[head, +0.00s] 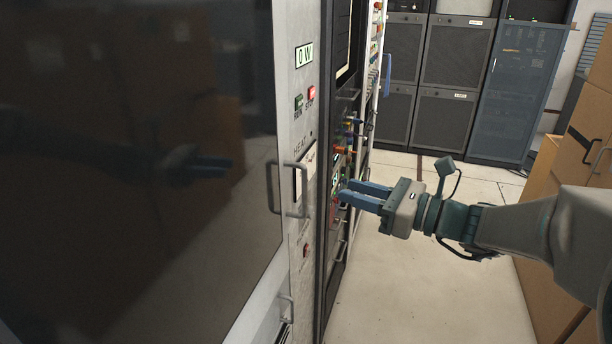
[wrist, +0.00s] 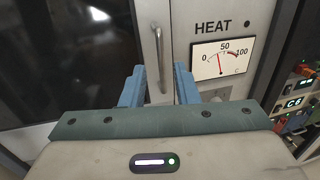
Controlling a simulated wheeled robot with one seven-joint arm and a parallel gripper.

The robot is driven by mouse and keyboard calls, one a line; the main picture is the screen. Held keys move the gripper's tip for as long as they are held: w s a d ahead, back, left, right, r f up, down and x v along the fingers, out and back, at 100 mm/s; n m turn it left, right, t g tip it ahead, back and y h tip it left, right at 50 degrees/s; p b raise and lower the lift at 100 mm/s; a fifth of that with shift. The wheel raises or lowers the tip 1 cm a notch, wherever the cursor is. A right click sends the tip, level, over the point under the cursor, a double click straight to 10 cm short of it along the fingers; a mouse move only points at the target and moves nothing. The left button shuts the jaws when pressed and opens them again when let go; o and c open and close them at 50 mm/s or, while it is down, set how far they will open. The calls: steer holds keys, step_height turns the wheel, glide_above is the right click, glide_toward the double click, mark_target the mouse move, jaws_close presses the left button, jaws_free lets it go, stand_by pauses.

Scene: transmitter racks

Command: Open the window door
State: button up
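The window door (head: 140,150) is a large dark glass panel at the left in the head view. It looks shut and also fills the left of the wrist view (wrist: 70,60). Its upright grey bar handle (head: 300,190) is at the glass's right edge. A gap to the handle shows in the head view.
The cabinet's white strip carries a HEAT gauge (wrist: 222,58), a red button (head: 311,93) and a lower handle (head: 286,308). A rack panel with coloured knobs (head: 345,150) is right of it. The floor (head: 420,290) between is clear.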

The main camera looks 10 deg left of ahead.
steer(key=p+x, duration=0.1)
steer(key=x, duration=1)
jaws_close()
